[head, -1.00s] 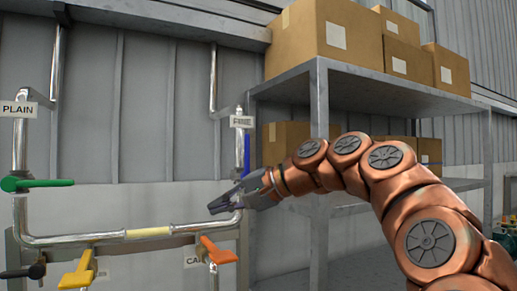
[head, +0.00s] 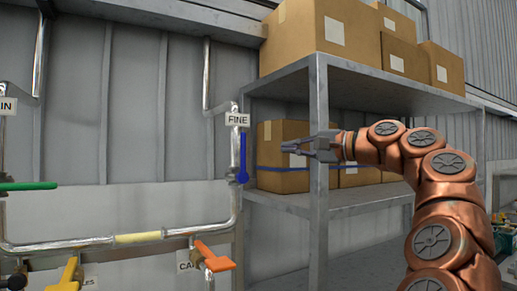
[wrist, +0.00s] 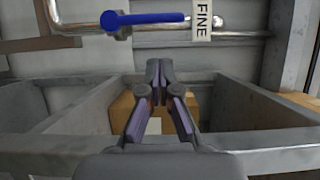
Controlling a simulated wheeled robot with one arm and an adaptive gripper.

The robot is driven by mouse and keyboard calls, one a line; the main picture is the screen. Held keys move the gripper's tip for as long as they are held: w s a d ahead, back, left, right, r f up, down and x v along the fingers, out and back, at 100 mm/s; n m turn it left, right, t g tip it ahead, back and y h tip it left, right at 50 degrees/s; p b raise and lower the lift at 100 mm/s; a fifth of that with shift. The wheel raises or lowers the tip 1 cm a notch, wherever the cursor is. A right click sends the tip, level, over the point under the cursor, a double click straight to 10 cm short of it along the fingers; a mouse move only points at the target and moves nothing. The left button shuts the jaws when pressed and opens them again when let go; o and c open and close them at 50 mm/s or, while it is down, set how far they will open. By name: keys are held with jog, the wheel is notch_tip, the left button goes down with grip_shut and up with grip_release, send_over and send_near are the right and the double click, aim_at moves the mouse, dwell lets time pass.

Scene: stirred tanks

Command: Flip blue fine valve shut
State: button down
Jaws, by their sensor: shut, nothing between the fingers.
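The blue fine valve handle (head: 243,158) stands upright along the vertical steel pipe, just below the FINE label (head: 237,120), with its pivot at the lower end. In the wrist view the blue handle (wrist: 155,18) lies along the pipe at the top, left of the FINE label (wrist: 202,20). My gripper (head: 288,147) is to the right of the handle in the head view, in front of the shelf, apart from it. In the wrist view the gripper's fingers (wrist: 160,68) meet at the tips, with nothing held.
A grey metal shelf (head: 319,200) with cardboard boxes (head: 335,35) stands right of the pipes. A green handle (head: 28,186), a yellow one (head: 69,274) and an orange one (head: 215,257) sit left and below. Wall space left of the fine pipe is clear.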

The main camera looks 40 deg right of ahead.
aim_at(243, 154)
jog(key=shift+w, duration=0.1)
jog(key=p+x, duration=0.2)
jog(key=x, duration=0.8)
jog(key=shift+a, duration=0.2)
